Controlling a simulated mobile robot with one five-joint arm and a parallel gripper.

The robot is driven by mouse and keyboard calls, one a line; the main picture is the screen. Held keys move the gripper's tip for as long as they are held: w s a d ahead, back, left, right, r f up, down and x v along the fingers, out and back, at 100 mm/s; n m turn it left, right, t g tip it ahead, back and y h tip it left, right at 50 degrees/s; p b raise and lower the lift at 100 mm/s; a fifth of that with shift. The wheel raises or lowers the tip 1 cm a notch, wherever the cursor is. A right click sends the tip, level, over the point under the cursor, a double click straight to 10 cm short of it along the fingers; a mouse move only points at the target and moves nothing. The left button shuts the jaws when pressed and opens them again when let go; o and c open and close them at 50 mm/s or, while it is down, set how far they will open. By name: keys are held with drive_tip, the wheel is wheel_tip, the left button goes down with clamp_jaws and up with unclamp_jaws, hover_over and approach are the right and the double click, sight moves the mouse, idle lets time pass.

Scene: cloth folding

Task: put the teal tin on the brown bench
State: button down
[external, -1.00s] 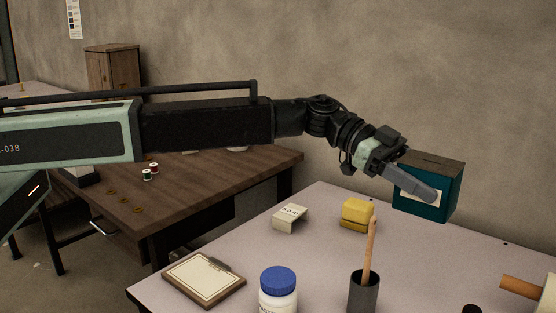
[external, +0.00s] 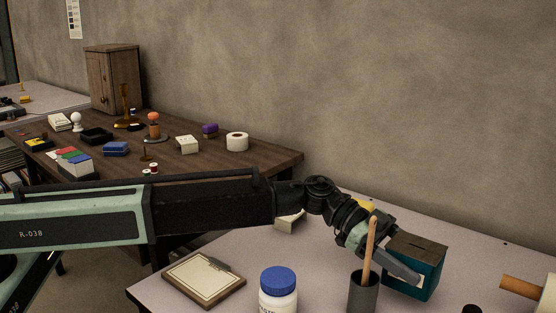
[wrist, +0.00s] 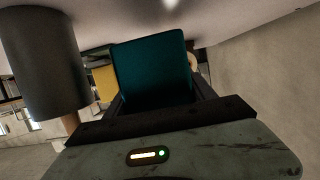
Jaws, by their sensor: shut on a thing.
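In the wrist view the tin (wrist: 152,68) fills the middle between the fingers. I cannot tell whether its base touches the pale table. The brown bench (external: 226,160) stands at the back left, beyond my arm.
On the pale table (external: 490,265) a dark cup (external: 362,294) with a wooden stick stands close by the gripper. A blue-lidded jar (external: 278,291) and a clipboard (external: 204,281) lie further left. The bench holds a white roll (external: 237,141), a blue box (external: 116,149) and a cabinet (external: 113,78).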

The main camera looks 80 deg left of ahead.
wheel_tip(320, 180, down, 4)
drive_tip(key=b, duration=0.4)
drive_tip(key=shift+r, duration=0.25)
drive_tip(key=shift+f, duration=0.2)
drive_tip(key=c, duration=0.6)
unclamp_jaws()
drive_tip(key=shift+r, duration=0.1)
drive_tip(key=shift+r+p, duration=0.3)
drive_tip(key=shift+p, duration=0.1)
drive_tip(key=p+v, duration=0.3)
drive_tip(key=v, duration=0.8)
drive_tip(key=shift+s+a, duration=0.15)
drive_tip(key=shift+s, duration=0.1)
drive_tip(key=shift+o, duration=0.4)
drive_tip(key=shift+s+a, duration=0.1)
drive_tip(key=shift+a, duration=0.05)
